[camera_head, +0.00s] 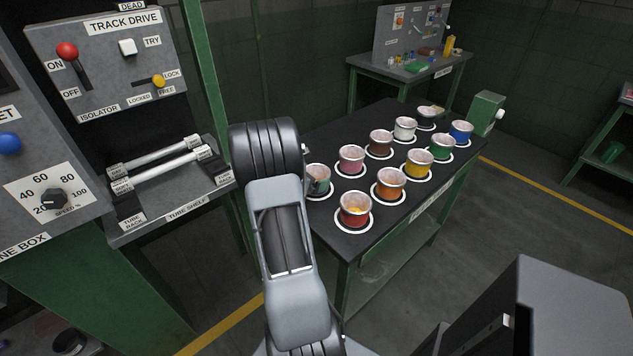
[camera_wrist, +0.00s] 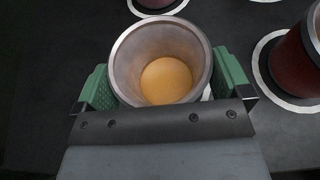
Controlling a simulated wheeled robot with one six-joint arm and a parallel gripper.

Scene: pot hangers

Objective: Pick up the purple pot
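A metal-rimmed pot (camera_wrist: 160,42) with orange contents stands between my gripper's two green fingers in the wrist view. Its outer wall colour is mostly hidden, so I cannot confirm that it is purple. In the head view, a pot at the table's near-left corner (camera_head: 319,171) is partly hidden by my arm and a green finger. My gripper (camera_wrist: 164,85) is around the pot, one finger on each side. A sliver of white ring shows between the pot and the right finger, so the fingers look open. A pink-magenta pot (camera_head: 351,160) stands further back.
The dark table (camera_head: 350,243) holds several other pots on white rings. The red pot (camera_head: 355,211) is close on the right, also seen in the wrist view (camera_wrist: 295,62). A tube shelf (camera_head: 170,213) stands left of my arm. Floor is open right of the table.

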